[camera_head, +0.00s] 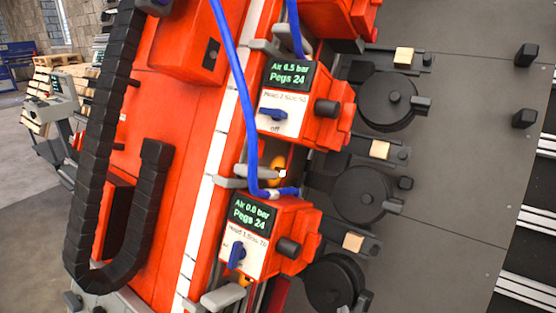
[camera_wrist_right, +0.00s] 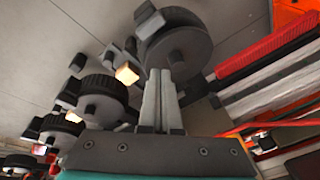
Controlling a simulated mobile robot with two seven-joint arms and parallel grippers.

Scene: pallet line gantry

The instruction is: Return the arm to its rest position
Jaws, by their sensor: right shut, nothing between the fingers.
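My right gripper (camera_wrist_right: 160,100) shows in the wrist view, its two pale grey fingers together with nothing between them. The fingers point up the picture toward a large dark round wheel (camera_wrist_right: 180,50) and overlap its lower edge; I cannot tell whether they touch it. In the head view I cannot clearly pick out the right gripper. My left gripper is in neither view. In the head view, the upper red head unit (camera_head: 327,110) reads "Air 6.5 bar, Pegs 24". The lower unit (camera_head: 290,240) reads "Air 0.0 bar, Pegs 24". Each has a blue knob.
A blue hose (camera_head: 243,95) runs down to a fitting at the lower unit. A black cable chain (camera_head: 95,140) hangs on the left of the red gantry (camera_head: 160,130). Several dark wheels (camera_head: 362,194) and wooden blocks (camera_head: 380,149) line the grey panel (camera_head: 460,140).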

